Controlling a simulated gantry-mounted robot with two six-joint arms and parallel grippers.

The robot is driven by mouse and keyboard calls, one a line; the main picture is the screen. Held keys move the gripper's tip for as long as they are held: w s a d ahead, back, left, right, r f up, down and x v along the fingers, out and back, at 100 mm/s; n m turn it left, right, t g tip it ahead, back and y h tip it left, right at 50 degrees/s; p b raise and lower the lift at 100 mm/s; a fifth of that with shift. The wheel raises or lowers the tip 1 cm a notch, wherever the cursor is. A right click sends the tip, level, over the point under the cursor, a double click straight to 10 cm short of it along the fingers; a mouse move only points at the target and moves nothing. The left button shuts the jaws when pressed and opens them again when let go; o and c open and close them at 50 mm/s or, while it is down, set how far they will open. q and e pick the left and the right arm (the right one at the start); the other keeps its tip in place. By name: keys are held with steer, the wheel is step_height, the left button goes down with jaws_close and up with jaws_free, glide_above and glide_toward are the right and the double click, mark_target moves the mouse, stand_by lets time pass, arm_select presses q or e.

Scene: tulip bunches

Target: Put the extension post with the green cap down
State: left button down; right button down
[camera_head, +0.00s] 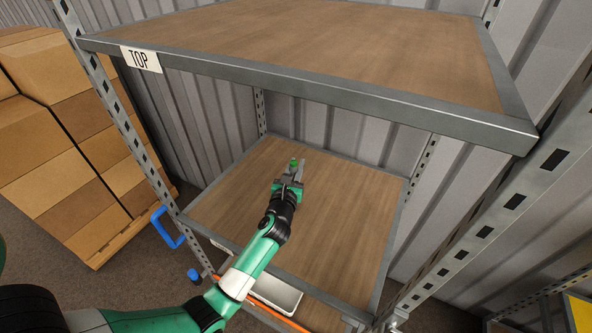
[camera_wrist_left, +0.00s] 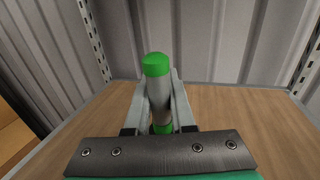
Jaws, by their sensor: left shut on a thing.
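The extension post (camera_wrist_left: 157,95) is a grey-white cylinder with a green cap (camera_wrist_left: 155,64) on top and a green band lower down. My left gripper (camera_head: 297,167) is shut on it, with one finger on each side, as the left wrist view shows. The post is upright, over the wooden middle shelf (camera_head: 345,215). In the head view only its green cap (camera_head: 293,162) shows clearly between the fingers. The post's bottom end is hidden, so I cannot tell whether it touches the shelf. My right gripper is not in view.
The top shelf (camera_head: 330,45), labelled TOP, overhangs the middle one. Metal uprights (camera_head: 125,125) stand at the corners, with a corrugated wall behind. The shelf around the post is bare. A white tray (camera_head: 274,291) sits lower down, and cardboard boxes (camera_head: 60,140) stand at left.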

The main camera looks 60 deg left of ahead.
arm_select(q)
steer(key=c, duration=1.2)
jaws_free()
steer(key=o, duration=0.4)
steer(key=shift+o, duration=0.2)
steer(key=shift+r, duration=0.25)
steer(key=p+v, duration=0.1)
steer(key=v, duration=1.1)
